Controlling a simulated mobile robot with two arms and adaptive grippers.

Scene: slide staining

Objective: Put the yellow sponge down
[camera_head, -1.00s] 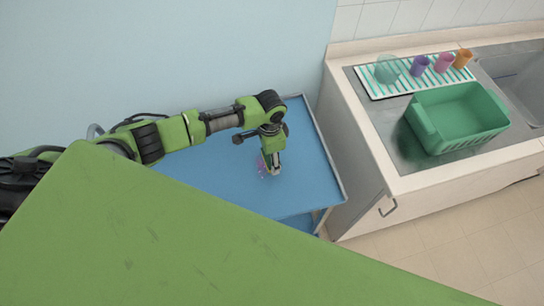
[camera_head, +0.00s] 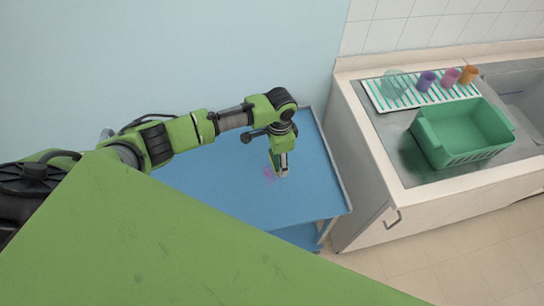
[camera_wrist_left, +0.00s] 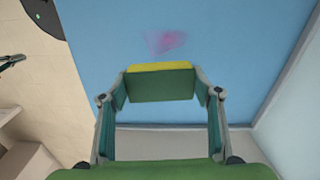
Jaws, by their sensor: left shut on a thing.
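My left gripper (camera_head: 281,171) is over the blue tray top of a cart (camera_head: 231,190), pointing down, shut on the sponge. In the left wrist view the sponge (camera_wrist_left: 160,84) is a block with a yellow edge and a green face, held between the two fingers. In the head view the sponge is mostly hidden by the gripper and too small to tell apart. A faint pink-purple stain (camera_head: 269,173) lies on the tray top just left of the gripper. The stain (camera_wrist_left: 164,42) also shows beyond the sponge in the left wrist view. I cannot tell whether the sponge touches the tray.
A sink counter stands to the right with a green basin (camera_head: 462,133). A striped drying mat (camera_head: 405,102) holds a clear cup (camera_head: 393,83), a purple cup (camera_head: 427,81), a pink cup and an orange cup. The tray has a raised rim and is otherwise clear.

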